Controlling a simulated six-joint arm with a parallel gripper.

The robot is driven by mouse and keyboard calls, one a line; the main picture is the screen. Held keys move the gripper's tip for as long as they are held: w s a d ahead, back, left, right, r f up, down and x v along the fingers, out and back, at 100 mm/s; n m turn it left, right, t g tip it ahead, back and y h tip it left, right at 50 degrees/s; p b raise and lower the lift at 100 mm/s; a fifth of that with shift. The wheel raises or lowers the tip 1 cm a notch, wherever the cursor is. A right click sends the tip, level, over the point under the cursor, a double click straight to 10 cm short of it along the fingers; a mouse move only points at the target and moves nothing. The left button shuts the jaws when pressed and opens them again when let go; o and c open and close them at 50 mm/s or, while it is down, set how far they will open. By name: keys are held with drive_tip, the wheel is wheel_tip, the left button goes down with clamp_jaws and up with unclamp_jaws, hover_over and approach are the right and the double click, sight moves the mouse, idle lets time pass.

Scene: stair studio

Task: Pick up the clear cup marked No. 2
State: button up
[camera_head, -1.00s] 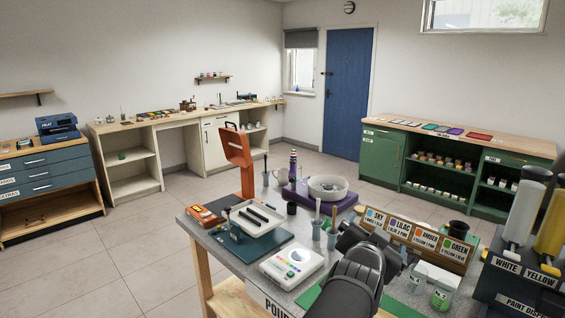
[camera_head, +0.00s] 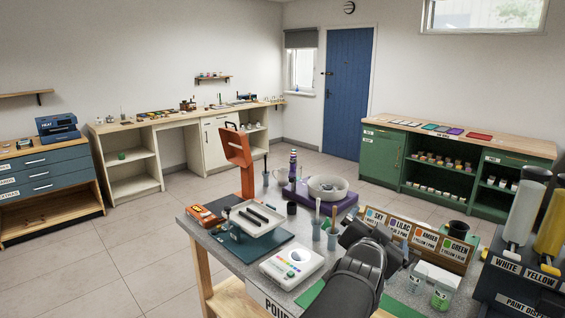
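Two small clear cups with green on them stand on the grey worktable at the lower right, one at the back left (camera_head: 416,282) and one in front (camera_head: 441,296). Their marks are too small to read, so I cannot tell which is No. 2. My gripper (camera_head: 366,236) is over the table, to the left of and behind these cups, and apart from them in the picture. My dark arm covers part of it, and its fingertips are not clear. I cannot see anything held in it.
A sign rack (camera_head: 420,238) with Sky, Lilac, Amber and Green labels stands behind my gripper. Cups with sticks (camera_head: 331,238), a white button device (camera_head: 291,263) and a tray on a stand (camera_head: 256,219) are to the left. White and yellow paint dispensers (camera_head: 519,264) stand at right.

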drive_tip(key=shift+c, duration=0.2)
drive_tip(key=c, duration=0.7)
drive_tip(key=m+g+y, duration=0.2)
drive_tip(key=m+g, duration=0.1)
drive_tip(key=g, duration=0.9)
hover_over(445, 287)
drive_tip(key=s+a, duration=0.3)
drive_tip(key=a, duration=0.1)
wheel_tip(445, 287, down, 27)
drive_tip(key=shift+x, duration=2.5)
